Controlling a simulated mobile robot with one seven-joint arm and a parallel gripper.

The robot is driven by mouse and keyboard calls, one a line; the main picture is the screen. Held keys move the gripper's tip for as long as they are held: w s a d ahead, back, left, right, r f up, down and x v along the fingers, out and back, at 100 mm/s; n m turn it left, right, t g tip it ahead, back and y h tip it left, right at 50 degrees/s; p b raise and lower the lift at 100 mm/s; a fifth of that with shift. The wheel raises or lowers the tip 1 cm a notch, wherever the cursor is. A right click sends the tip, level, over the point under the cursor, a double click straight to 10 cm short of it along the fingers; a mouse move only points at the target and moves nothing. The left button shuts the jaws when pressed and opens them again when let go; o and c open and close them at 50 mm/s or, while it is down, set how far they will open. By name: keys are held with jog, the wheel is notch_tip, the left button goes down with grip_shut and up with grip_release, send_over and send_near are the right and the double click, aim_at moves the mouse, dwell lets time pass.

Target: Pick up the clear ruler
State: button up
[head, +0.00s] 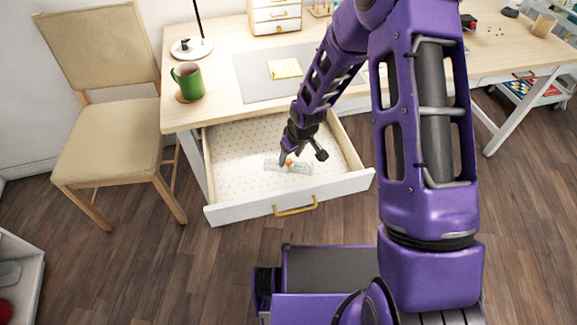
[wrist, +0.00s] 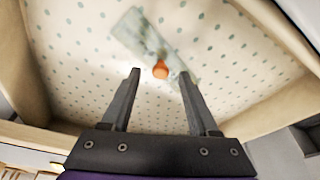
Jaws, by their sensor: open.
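The clear ruler (head: 299,167) lies in the open drawer (head: 235,139), which has a dotted lining. In the wrist view the ruler (wrist: 143,33) is a see-through strip lying slantwise on the lining, beyond the fingertips. A small orange thing (wrist: 160,70) is at the ruler, between my fingers as seen from the wrist. My gripper (head: 301,158) is inside the drawer, pointing down over the ruler. In the wrist view its two fingers (wrist: 160,72) are apart with nothing clamped between them. How far the fingertips are above the ruler cannot be told.
The drawer's walls and its front with a yellow handle (head: 296,206) surround my gripper. On the desk (head: 218,105) stand a green mug (head: 187,80), a lamp base (head: 191,47) and a yellow pad (head: 285,68) on a grey mat. A chair (head: 107,125) stands at left.

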aim_at(290, 161)
jog(key=shift+w+a+f, duration=0.1)
jog(key=shift+a+f, duration=0.05)
jog(key=shift+f, duration=0.5)
grip_shut()
jog(key=shift+r, duration=0.1)
notch_tip(290, 161, up, 10)
jog(key=p, duration=0.2)
jog(key=s+d+r+m+h+p, duration=0.1)
jog(key=s+d+r+m, duration=0.1)
jog(key=d, duration=0.5)
jog(key=s+d+r+m+h, duration=0.1)
jog(key=s+d+r+m, duration=0.2)
jog(key=d, duration=0.4)
jog(key=r+m, duration=0.1)
jog(key=m, duration=0.1)
jog(key=shift+s+d+r+m+t+p, duration=0.25)
jog(key=shift+s+m+t+p, duration=0.05)
jog(key=shift+s+t+p, duration=0.1)
